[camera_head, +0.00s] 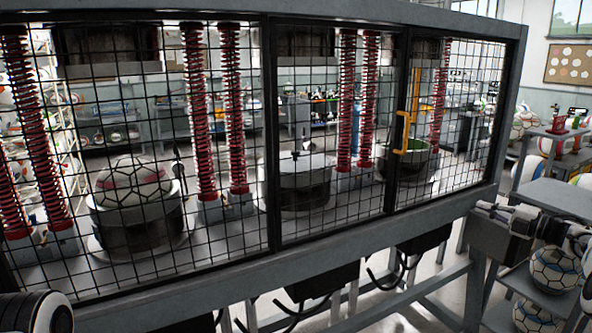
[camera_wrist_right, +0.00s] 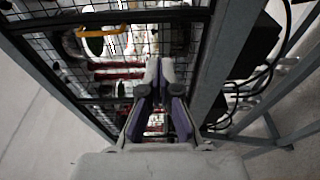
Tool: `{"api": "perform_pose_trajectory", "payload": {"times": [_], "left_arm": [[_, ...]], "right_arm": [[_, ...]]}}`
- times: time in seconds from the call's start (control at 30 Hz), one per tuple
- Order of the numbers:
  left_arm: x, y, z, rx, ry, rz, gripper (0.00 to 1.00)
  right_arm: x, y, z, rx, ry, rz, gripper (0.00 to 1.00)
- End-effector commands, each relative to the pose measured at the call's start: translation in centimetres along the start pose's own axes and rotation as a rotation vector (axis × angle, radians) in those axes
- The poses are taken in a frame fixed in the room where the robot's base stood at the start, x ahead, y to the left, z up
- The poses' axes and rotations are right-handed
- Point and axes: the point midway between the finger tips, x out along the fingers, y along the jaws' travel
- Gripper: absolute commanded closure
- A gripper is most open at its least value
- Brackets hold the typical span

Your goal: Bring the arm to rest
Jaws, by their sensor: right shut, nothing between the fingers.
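My right gripper (camera_head: 480,208) is at the right of the head view, beside the front rail of the press cage (camera_head: 400,228). It is shut and empty. In the right wrist view its fingers (camera_wrist_right: 160,68) come together in front of the cage mesh, and I cannot tell whether they touch the frame. My left gripper is not in view; only a piece of my left arm shows at the bottom left of the head view.
The cage door has a yellow handle (camera_head: 403,133). Behind the mesh, a ball (camera_head: 133,182) sits in the left press, near red springs (camera_head: 197,110). More balls (camera_head: 555,269) lie on a rack at the right, close to my right arm. Cables hang under the cage.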

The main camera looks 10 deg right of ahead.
Motion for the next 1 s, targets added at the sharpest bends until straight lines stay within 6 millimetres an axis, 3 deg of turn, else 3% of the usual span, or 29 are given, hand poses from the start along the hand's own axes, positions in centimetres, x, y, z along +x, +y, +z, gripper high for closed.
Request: {"api": "perform_pose_trajectory", "payload": {"times": [0.17, 0.37, 0.57, 0.67, 0.7, 0.8, 0.9, 1.0], "left_arm": [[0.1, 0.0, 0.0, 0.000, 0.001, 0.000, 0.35], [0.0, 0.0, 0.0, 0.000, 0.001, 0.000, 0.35], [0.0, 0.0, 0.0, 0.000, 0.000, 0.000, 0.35], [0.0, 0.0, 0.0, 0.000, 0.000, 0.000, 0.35], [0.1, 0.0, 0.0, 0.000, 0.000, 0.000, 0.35], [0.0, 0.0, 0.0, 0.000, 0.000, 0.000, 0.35], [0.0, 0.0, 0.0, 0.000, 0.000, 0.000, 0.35], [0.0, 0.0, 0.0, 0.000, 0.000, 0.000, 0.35]], "right_arm": [[3.6, -0.8, -2.5, 0.010, 0.060, -0.025, 1.00], [8.3, -3.5, -6.8, 0.090, 0.143, -0.051, 1.00], [14.2, -8.3, -14.1, 0.280, 0.222, -0.072, 1.00], [17.4, -12.5, -19.8, 0.463, 0.236, -0.104, 1.00], [18.5, -14.7, -22.6, 0.556, 0.230, -0.127, 1.00], [19.8, -20.5, -29.6, 0.800, 0.167, -0.210, 1.00], [18.6, -26.7, -36.3, 1.034, 0.045, -0.330, 1.00], [14.9, -32.4, -42.4, 1.235, -0.135, -0.474, 1.00]]}}
